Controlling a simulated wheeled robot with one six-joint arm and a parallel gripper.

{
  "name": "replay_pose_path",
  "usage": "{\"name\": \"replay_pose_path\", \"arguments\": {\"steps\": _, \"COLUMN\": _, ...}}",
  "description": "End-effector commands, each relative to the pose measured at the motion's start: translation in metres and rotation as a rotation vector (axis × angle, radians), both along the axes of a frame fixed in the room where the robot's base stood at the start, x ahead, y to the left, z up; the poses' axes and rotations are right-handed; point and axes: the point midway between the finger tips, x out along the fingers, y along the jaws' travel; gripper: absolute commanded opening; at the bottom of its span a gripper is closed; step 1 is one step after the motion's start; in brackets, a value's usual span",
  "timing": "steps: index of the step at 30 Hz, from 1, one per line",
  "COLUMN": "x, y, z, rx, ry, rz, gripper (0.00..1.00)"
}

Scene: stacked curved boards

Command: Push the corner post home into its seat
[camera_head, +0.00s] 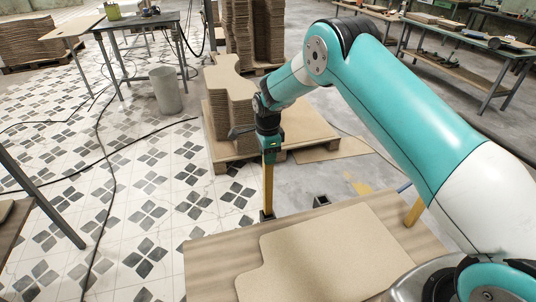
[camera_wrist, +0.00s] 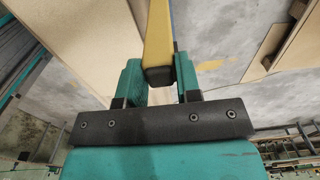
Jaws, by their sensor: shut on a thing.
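My gripper (camera_head: 270,152) is shut on the upper end of an upright yellow corner post (camera_head: 268,188). In the wrist view the post (camera_wrist: 158,35) runs between the two fingers of my gripper (camera_wrist: 158,76), its dark end cap toward the camera.
A second black socket (camera_head: 321,200) stands empty at the far edge. Another yellow post (camera_head: 414,212) stands at the right, partly behind my arm. A curved-edge board (camera_head: 325,255) lies on the wooden surface. Stacked boards on a pallet (camera_head: 230,158) stand behind my gripper.

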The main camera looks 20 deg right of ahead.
Motion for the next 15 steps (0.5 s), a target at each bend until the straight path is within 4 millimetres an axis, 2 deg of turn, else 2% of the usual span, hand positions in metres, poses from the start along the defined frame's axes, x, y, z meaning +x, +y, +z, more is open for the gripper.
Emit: {"name": "replay_pose_path", "arguments": {"steps": 15, "x": 0.0003, "y": 0.0001, "z": -0.0069, "rx": 0.0, "ry": -0.001, "rz": 0.0, "gripper": 0.0}}
